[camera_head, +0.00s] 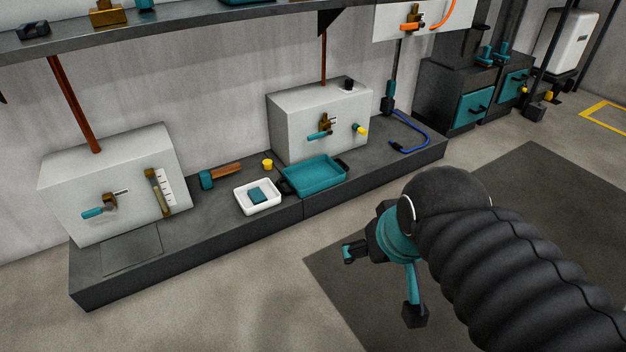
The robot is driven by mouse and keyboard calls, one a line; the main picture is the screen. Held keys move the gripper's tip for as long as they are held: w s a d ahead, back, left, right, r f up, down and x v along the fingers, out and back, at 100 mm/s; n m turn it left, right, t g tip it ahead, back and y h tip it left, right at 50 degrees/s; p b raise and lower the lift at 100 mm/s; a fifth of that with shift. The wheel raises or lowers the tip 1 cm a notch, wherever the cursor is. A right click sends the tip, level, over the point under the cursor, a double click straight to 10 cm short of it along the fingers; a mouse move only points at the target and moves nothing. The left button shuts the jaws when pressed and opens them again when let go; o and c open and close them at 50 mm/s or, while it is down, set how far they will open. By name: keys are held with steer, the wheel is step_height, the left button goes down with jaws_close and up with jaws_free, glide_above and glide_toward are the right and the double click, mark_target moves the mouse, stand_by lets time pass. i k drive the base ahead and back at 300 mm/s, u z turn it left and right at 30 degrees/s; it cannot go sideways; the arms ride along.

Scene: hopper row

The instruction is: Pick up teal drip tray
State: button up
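The teal drip tray (318,184) is a shallow rectangular tray with dark handles at its two ends. It sits on the dark low plinth (225,226), in front of the right-hand white box. It looks empty. My gripper (381,284) is at the lower middle right, in front of the plinth and apart from the tray. Its two fingers are spread wide with nothing seen between them. My arm hides part of the floor at the right.
A white tray (241,209) holding a teal block stands just left of the drip tray. A teal-headed tool (206,180) and a yellow cap (267,164) lie nearby. White boxes (115,180) (300,115) stand behind, under a shelf (190,28). Floor in front is clear.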

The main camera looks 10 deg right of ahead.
mark_target(305, 179)
steer(key=z, duration=1.6)
steer(key=i, duration=1.4)
steer(key=u, duration=3.4)
